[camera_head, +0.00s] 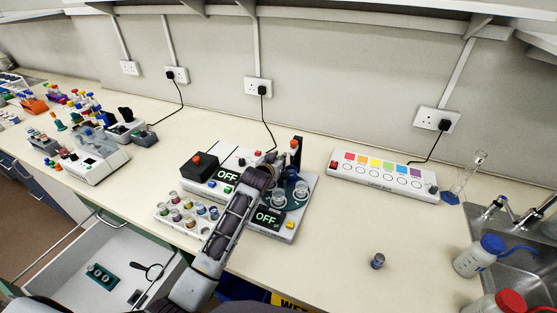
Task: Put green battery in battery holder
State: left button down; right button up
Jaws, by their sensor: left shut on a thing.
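My left arm reaches up from the bottom over the white bench device. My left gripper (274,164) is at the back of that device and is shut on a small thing. The gripper and arm mostly hide what it holds, so I cannot tell its colour. I cannot pick out a green battery or a battery holder for certain. A dark upright part with a red top (295,146) stands just right of the gripper. A small dark cylinder (378,261) stands alone on the bench to the right. My right gripper is not in view.
The white device (304,184) carries coloured vials, glass jars and two "OFF" displays. A light box (384,179) is behind, a sink (535,240) at right. An open drawer (80,250) holds a teal block (102,276) and magnifier. The right-centre bench is mostly clear.

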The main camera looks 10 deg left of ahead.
pick_arm(q)
jog(key=shift+s+f, duration=0.1)
jog(key=shift+f, duration=0.25)
jog(key=shift+s+f, duration=0.1)
jog(key=shift+f, duration=0.25)
jog(key=c, duration=1.5)
grip_release()
jog(key=shift+f, duration=0.1)
jog(key=shift+c, duration=0.2)
jog(key=shift+r, duration=0.55)
jog(key=shift+s+r, duration=0.2)
jog(key=shift+s, duration=0.1)
jog(key=shift+r+v, duration=0.15)
jog(key=shift+v, duration=0.85)
jog(key=shift+r+v, duration=0.15)
jog(key=shift+v, duration=4.4)
